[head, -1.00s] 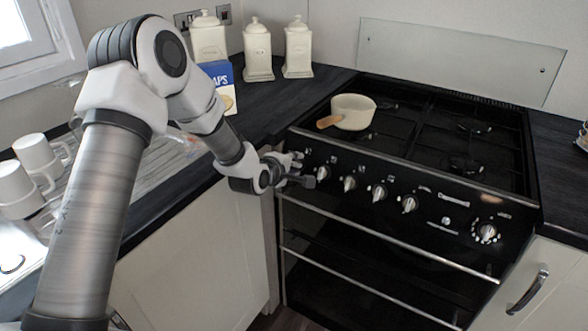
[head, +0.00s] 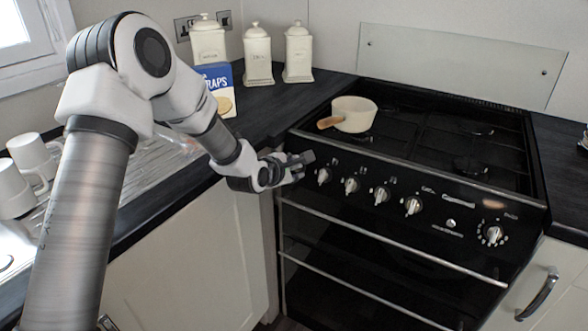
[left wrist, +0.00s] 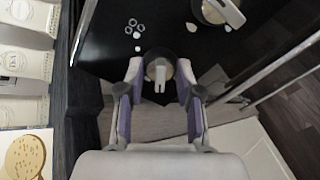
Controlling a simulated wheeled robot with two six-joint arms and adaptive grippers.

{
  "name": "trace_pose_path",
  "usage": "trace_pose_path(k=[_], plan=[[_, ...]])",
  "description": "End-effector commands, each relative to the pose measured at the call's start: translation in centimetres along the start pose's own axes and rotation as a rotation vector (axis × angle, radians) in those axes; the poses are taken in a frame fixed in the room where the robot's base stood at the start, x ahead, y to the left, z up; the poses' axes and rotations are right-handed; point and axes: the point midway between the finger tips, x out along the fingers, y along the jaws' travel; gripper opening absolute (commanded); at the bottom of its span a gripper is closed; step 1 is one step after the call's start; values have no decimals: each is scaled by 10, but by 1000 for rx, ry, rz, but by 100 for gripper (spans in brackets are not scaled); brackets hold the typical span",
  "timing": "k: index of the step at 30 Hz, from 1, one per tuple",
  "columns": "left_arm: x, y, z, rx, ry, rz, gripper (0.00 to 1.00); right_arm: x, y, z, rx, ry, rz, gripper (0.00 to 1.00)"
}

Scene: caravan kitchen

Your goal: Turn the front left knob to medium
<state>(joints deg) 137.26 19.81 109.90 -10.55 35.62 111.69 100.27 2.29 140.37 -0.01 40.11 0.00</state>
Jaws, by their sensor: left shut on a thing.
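The black cooker front (head: 450,215) carries a row of pale knobs. My left gripper (head: 301,165) is at the leftmost end of this row, and hides the knob there in the head view. In the left wrist view, that knob (left wrist: 158,72) sits between the two fingers of my left gripper (left wrist: 159,76), which are shut on it. Its pale pointer bar runs up and down in that view. A neighbouring knob (left wrist: 220,10) shows at the top right of the wrist view. My right gripper is in neither view.
A cream pan (head: 355,114) with a wooden handle stands on the left of the hob. Steel rails (head: 390,240) run below the knobs. Cream canisters (head: 257,53), a blue box (head: 217,85) and white mugs (head: 33,155) stand on the worktop to the left.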

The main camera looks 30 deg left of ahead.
Motion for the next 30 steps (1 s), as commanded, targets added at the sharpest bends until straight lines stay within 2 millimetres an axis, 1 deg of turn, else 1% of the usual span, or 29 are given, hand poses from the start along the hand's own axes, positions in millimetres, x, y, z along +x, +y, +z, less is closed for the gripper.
trace_pose_path(k=[10,11,12,13,23,26,29,30], plan=[[0,1,0,-3,0,2,0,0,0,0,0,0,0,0],[0,1,0,-3,0,2,42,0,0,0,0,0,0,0],[0,1,0,-2,0,2,56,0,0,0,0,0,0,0],[0,1,0,-2,0,1,60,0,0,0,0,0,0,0],[-3,0,0,-2,0,1,60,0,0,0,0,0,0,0],[-15,1,0,-5,0,1,60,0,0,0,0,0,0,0],[-37,1,0,-6,-2,1,60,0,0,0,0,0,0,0],[-48,1,0,-8,-1,2,60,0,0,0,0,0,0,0]])
